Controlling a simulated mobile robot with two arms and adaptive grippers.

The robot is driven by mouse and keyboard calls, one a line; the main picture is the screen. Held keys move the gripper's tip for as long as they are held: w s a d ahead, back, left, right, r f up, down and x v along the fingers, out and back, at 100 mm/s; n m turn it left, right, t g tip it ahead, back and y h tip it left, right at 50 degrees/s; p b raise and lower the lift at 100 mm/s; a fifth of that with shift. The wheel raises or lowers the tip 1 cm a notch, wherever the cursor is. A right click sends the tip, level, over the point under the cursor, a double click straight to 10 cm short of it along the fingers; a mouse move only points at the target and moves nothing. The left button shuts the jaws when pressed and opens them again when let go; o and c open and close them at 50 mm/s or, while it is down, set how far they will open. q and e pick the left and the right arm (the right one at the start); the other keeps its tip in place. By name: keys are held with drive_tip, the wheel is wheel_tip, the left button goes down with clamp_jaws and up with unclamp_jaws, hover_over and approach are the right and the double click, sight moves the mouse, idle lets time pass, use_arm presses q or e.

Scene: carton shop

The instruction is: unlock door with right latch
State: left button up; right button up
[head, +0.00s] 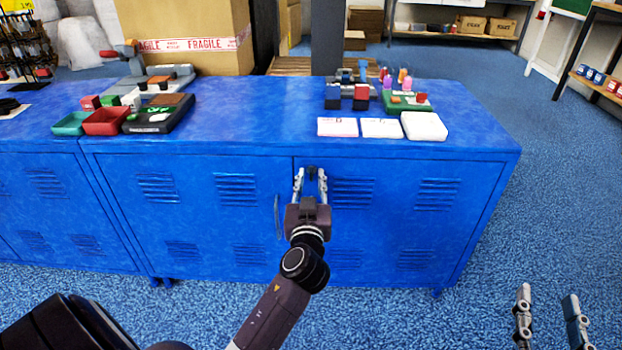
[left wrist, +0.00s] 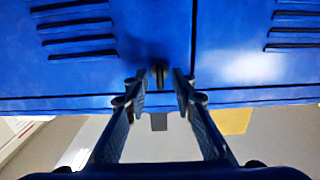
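The blue cabinet (head: 410,180) has two louvred doors facing me, with a vertical seam between them. A small dark latch (head: 311,172) sits high on the right door (head: 390,215), just right of the seam; it also shows in the left wrist view (left wrist: 158,75). My left gripper (head: 310,176) is open in front of it. In the left wrist view its fingertips (left wrist: 158,85) are on either side of the latch, with a gap on both sides. My right gripper (head: 549,308) is open and empty over the floor at lower right, away from the cabinet.
A grey handle bar (head: 277,217) stands out on the left door. White cards (head: 381,128), a white block (head: 424,126), a red tray (head: 107,121) and a dark device (head: 160,115) lie on the cabinet top. Blue carpet (head: 560,190) is clear to the right.

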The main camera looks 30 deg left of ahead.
use_arm(q)
drive_tip(key=shift+w+a, duration=0.15)
drive_tip(key=shift+c, duration=0.3)
clamp_jaws()
